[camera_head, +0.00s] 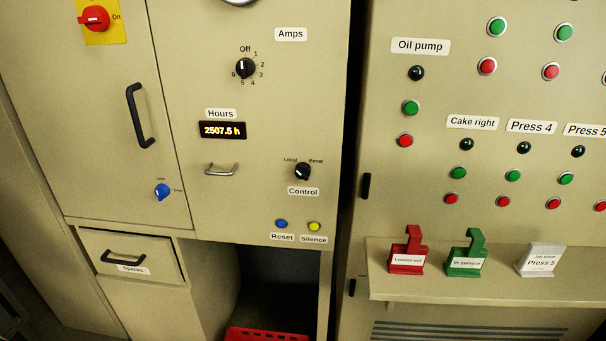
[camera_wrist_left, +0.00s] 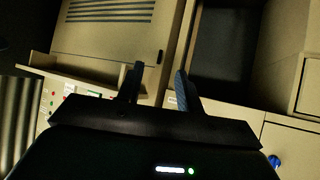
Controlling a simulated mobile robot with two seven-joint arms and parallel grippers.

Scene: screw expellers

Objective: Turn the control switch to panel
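The control switch (camera_head: 302,171) is a small black rotary knob on the beige cabinet front, above the label "Control". "Local" is printed at its upper left and "Panel" at its upper right. Its pointer seems to lean to the upper left, toward "Local", but it is too small to be sure. My left gripper (camera_wrist_left: 157,84) shows only in the left wrist view. Its two dark fingers are apart with nothing between them. The control switch cannot be made out in that view. My right gripper is in neither view.
A metal handle (camera_head: 222,169) is left of the switch; blue Reset (camera_head: 281,224) and yellow Silence (camera_head: 314,226) buttons are below. A selector knob (camera_head: 245,68) is above. A shelf (camera_head: 400,289) with red, green and white tags juts out at right. An open recess is below.

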